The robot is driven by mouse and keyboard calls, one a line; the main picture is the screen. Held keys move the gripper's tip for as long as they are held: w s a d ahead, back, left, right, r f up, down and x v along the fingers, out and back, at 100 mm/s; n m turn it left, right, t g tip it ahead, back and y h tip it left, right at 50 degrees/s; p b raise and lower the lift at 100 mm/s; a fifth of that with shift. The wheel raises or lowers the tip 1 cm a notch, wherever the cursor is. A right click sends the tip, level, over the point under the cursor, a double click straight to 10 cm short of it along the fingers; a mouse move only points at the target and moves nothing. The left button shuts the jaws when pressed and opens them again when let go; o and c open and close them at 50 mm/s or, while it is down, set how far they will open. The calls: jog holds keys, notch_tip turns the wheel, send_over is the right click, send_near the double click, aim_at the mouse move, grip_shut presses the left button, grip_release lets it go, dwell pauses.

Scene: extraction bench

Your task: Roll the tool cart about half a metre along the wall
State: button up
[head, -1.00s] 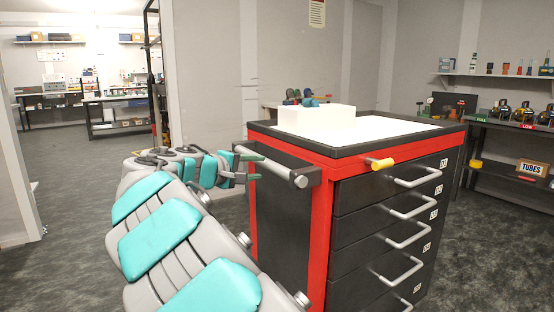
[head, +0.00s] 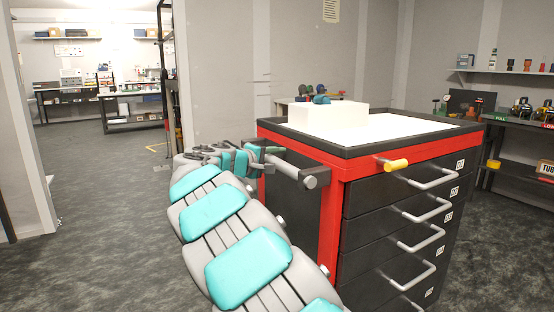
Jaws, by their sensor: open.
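The tool cart (head: 330,238) is a red and black cabinet with several drawers, each with a silver handle, on its right-hand face. A grey push bar (head: 300,171) sticks out on dark brackets from its left side. My gripper (head: 270,153) is open at the far end of this bar, close to it. I cannot tell whether the fingers are around the bar or touching it. My arm partly hides the cart's left side. The wheels are out of view.
A white box (head: 328,116) with small coloured items stands on the cart top. A dark bench (head: 520,128) stands at the right. The floor at the left (head: 95,215) is clear.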

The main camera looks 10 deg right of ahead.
jog(key=shift+c, duration=0.4)
grip_shut()
jog(key=shift+f, duration=0.1)
dwell(0.9)
